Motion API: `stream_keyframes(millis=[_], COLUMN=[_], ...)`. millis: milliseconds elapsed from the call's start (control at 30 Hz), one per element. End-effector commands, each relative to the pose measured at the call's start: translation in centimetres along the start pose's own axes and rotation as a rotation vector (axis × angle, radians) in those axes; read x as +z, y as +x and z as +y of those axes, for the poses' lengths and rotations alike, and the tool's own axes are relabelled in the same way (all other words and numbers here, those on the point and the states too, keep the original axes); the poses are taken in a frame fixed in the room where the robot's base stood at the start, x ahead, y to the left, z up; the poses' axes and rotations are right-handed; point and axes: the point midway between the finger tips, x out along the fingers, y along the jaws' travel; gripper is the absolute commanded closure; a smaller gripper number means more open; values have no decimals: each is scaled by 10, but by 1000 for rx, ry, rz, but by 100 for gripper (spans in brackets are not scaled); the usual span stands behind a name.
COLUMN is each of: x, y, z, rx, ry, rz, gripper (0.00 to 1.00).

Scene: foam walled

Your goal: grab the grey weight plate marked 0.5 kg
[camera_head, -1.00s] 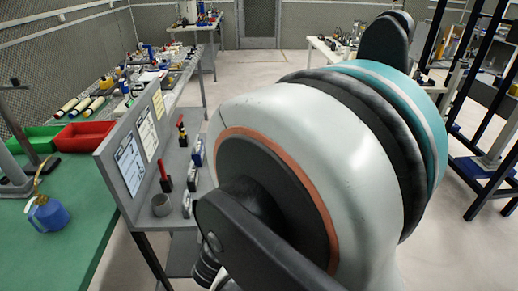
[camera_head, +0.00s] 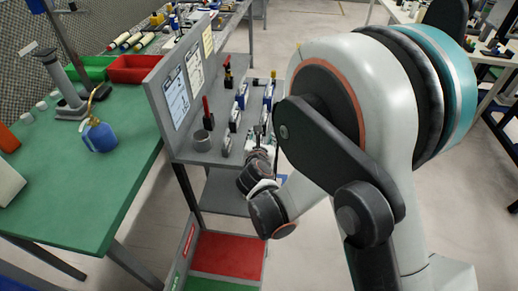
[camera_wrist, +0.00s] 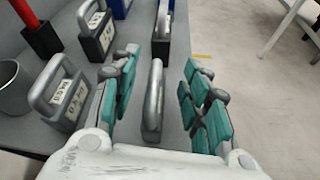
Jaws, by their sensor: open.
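In the wrist view a grey, rounded plate-like piece (camera_wrist: 154,105) stands edge-on between the open fingers of my gripper (camera_wrist: 158,88), with space on both sides. No marking shows on its edge. A grey plate with a handle (camera_wrist: 65,95) and a pale label stands left of the fingers; I cannot read its label. It also shows in the head view (camera_head: 226,145). A darker handled plate (camera_wrist: 97,34) with a label stands behind it. My gripper, small and partly hidden by my arm in the head view (camera_head: 258,148), is at the shelf's right edge.
A grey cup (camera_wrist: 14,90) and red-handled tool (camera_wrist: 38,28) stand left on the grey shelf (camera_head: 190,158). Another block with a handle (camera_wrist: 162,38) stands beyond the fingers. Open floor lies right. A green table (camera_head: 100,180) with a blue oil can (camera_head: 99,136) is left.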

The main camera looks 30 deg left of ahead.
Motion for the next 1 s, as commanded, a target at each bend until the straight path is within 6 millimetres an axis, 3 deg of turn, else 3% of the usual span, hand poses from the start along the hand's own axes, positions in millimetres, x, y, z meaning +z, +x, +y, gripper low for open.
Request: stream_keyframes(millis=[67, 200, 267, 733, 1000], x=[0, 0, 0, 6, 40], y=[0, -1, -1, -3, -17], z=[0, 0, 0, 2, 9], rx=[0, 0, 0, 1, 1], ry=[0, 0, 0, 0, -1], rz=[0, 0, 0, 0, -1], gripper=[57, 89, 100, 100, 100])
